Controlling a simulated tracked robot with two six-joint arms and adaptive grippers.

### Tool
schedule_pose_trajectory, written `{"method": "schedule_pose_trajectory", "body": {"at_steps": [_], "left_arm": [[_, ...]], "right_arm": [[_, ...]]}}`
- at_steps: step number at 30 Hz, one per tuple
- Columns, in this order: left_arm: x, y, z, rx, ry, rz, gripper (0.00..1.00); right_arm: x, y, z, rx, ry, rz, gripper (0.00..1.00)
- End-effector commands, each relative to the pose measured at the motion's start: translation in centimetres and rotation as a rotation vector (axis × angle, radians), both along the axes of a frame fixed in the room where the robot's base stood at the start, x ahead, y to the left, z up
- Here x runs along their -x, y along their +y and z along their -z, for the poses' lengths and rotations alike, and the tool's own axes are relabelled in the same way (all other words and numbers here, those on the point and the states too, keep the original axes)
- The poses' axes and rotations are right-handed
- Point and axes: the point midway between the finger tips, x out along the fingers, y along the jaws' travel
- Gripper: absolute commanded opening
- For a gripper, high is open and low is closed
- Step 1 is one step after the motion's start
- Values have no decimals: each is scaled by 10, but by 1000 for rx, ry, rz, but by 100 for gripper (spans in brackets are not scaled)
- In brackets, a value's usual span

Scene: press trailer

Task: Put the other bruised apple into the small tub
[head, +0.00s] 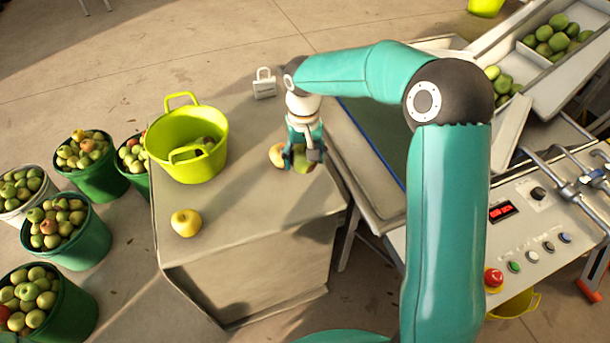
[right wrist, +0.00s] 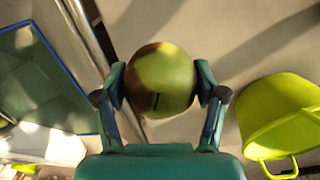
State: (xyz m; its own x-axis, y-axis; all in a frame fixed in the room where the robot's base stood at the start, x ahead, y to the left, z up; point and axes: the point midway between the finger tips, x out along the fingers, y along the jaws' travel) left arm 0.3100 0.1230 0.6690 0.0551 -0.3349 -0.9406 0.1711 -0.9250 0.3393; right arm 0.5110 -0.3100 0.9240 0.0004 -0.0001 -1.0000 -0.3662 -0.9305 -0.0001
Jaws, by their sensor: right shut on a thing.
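My right gripper (head: 302,158) is shut on a yellow-green apple (right wrist: 165,85) with a brown patch on its left side in the right wrist view. The gripper's fingers (right wrist: 160,88) press it from both sides. In the head view this apple (head: 302,165) is partly hidden by the fingers, above the table's right part. The small yellow-green tub (head: 173,167) stands to the left on the same table, with some apples (head: 206,142) inside. It also shows at the right wrist view's right edge (right wrist: 275,110). My left gripper is out of view.
A yellow apple (head: 277,155) is just left of the gripper, and another (head: 186,222) lies near the table's front left (head: 245,215). Green buckets of apples (head: 85,245) stand left; a control panel (head: 540,230) is right.

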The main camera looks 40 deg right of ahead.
Motion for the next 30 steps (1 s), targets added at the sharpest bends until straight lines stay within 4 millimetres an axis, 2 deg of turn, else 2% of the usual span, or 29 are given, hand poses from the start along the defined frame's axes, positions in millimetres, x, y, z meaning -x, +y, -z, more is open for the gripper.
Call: {"method": "schedule_pose_trajectory", "body": {"at_steps": [1, 6, 12, 17, 25, 30], "left_arm": [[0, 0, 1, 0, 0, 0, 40], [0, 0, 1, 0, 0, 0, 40], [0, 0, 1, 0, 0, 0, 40], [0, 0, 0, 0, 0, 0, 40], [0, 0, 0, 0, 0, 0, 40], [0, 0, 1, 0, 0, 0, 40]], "right_arm": [[-1, 1, -16, 0, -8, 0, 30], [-1, 0, -57, 0, -5, -1, 30], [-1, 0, -85, -1, -1, 0, 30], [0, 0, -93, 0, 1, -1, 30], [0, 0, -93, 0, 1, 0, 30], [-2, 6, -82, 4, 4, -20, 30]]}}
